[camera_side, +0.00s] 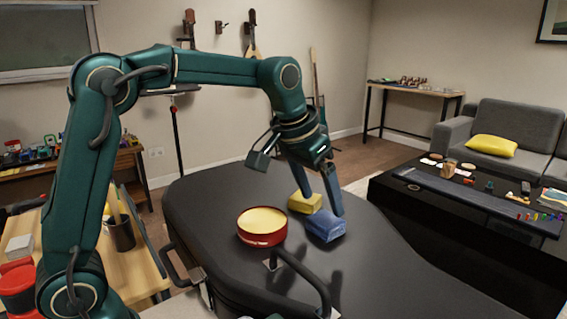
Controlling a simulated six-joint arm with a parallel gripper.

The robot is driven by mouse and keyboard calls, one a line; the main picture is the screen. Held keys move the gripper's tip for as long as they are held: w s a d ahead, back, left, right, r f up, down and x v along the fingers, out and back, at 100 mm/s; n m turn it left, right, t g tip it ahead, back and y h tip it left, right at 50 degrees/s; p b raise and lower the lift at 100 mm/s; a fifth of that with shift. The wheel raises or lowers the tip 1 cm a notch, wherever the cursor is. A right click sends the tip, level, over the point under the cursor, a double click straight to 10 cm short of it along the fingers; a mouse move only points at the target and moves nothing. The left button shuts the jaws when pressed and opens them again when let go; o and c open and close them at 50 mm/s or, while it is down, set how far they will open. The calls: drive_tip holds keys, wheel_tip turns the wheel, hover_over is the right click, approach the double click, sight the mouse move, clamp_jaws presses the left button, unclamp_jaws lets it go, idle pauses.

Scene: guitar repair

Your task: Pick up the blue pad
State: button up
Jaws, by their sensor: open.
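The blue pad (324,225) is a small block lying on the black guitar-shaped table (215,200). My gripper (321,203) points down at it, with its two fingers apart and open. One finger shows in front of the blue pad's upper edge and the other is to its left, over a yellow block. From this view I cannot tell whether either finger touches the pad. Part of the pad's top edge is hidden by the finger.
A yellow block (304,202) lies just behind and left of the pad. A round red tin with a yellow top (262,226) stands to the left. A black handle (300,275) rises at the near edge. The table's right side is clear.

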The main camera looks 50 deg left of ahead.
sight(326, 218)
drive_tip(key=shift+x, duration=2.65)
drive_tip(key=shift+s, duration=0.1)
drive_tip(key=shift+c, duration=0.3)
drive_tip(key=c, duration=0.9)
